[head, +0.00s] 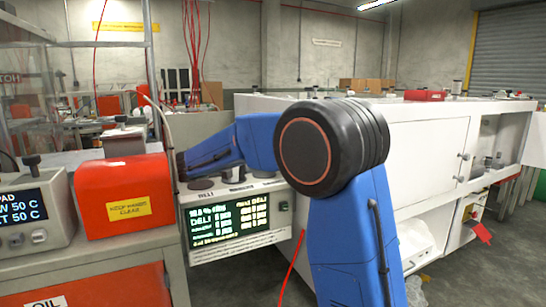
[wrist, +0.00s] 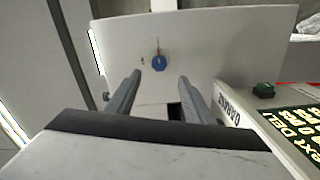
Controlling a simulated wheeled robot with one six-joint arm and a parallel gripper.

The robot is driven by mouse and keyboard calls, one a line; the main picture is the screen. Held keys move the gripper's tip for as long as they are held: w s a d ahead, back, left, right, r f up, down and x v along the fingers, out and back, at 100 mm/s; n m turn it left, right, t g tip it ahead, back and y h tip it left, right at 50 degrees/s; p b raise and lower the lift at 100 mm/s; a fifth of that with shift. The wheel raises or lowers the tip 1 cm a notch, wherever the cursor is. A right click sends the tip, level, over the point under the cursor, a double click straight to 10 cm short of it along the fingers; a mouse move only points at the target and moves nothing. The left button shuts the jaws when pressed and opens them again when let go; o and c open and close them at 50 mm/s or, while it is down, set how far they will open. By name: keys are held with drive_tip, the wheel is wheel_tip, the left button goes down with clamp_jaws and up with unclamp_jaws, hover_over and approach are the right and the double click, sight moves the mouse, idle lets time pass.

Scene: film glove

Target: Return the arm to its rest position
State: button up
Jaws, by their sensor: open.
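My blue arm with its black joint stands in the middle of the head view and reaches left, behind the display box. My gripper is hidden in the head view. In the wrist view my gripper (wrist: 157,88) is open, its two grey fingers apart with nothing between them. Beyond the fingers is a pale panel (wrist: 220,50) with a blue knob (wrist: 159,63). I cannot tell whether the fingertips touch the panel.
A display box with green text (head: 238,218) is close beside the arm, and also at right in the wrist view (wrist: 290,125). An orange-red guard (head: 122,197) stands at left. A long white cabinet (head: 425,150) fills the right. Open floor (head: 490,270) lies at lower right.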

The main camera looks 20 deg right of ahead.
drive_tip(key=shift+s, duration=0.1)
drive_tip(key=s+d+f+n+y, duration=0.1)
drive_tip(key=s+d+f+y, duration=0.3)
drive_tip(key=s, duration=0.6)
drive_tip(key=s+d+f+n+y, duration=0.15)
drive_tip(key=s+f+y, duration=0.35)
drive_tip(key=s, duration=0.5)
drive_tip(key=s+a+f+t+y, duration=0.2)
drive_tip(key=s+a+f+y, duration=0.2)
drive_tip(key=s, duration=0.5)
drive_tip(key=s+a+f+t+y, duration=0.2)
drive_tip(key=s+a+f+y, duration=0.3)
drive_tip(key=s+f, duration=0.5)
drive_tip(key=a, duration=0.2)
drive_tip(key=shift+a+f, duration=0.35)
